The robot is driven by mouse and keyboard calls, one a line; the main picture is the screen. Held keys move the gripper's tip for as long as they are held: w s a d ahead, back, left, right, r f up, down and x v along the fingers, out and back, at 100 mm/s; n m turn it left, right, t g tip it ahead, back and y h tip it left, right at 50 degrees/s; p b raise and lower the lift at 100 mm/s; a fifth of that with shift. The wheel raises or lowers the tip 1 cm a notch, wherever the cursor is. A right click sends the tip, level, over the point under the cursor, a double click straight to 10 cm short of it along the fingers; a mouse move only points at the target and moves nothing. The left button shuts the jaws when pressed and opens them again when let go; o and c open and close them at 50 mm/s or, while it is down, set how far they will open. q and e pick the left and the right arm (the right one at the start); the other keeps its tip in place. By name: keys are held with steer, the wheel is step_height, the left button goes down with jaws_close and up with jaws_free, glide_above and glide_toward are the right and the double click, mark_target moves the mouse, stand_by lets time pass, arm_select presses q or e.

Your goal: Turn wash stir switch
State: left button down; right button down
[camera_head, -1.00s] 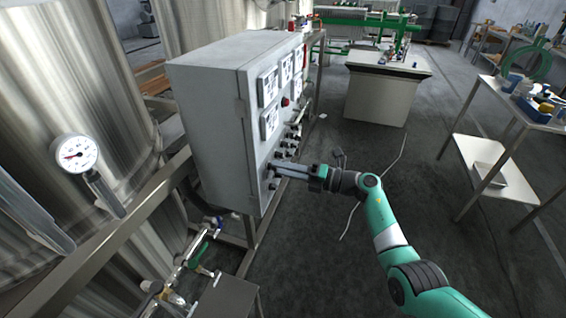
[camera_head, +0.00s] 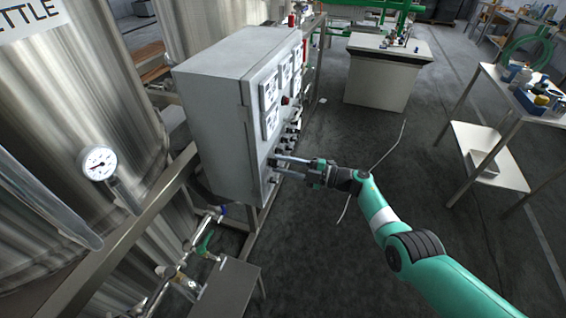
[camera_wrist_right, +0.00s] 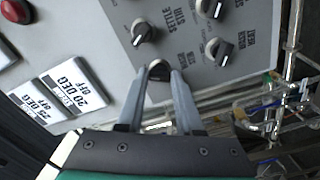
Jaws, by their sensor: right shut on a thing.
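A grey control cabinet (camera_head: 214,135) stands left of centre in the head view, its switch panel facing right. My right gripper (camera_head: 277,166) reaches the lower part of that panel. In the right wrist view, my right gripper (camera_wrist_right: 162,80) is shut on a black rotary switch (camera_wrist_right: 158,68), one finger on each side of it. The fingers partly hide this switch, and I cannot read its label. A switch (camera_wrist_right: 143,31) beside a "SETTLE STIR" label is just above it, with more black switches (camera_wrist_right: 218,50) to the right. My left gripper is not in view.
A red button (camera_wrist_right: 16,10) and digital displays (camera_wrist_right: 78,88) share the panel. Pipes and valves (camera_head: 205,245) lie below the cabinet. A steel tank with a gauge (camera_head: 98,163) is at left. A white table (camera_head: 488,160) stands at right. Open floor lies between.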

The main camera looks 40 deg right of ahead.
steer(key=shift+m, duration=0.4)
steer(key=c, duration=0.6)
jaws_free()
steer(key=shift+o, duration=0.2)
steer(key=shift+s, duration=0.1)
steer(key=p+v, duration=0.5)
steer(key=v, duration=0.6)
steer(key=shift+s, duration=0.25)
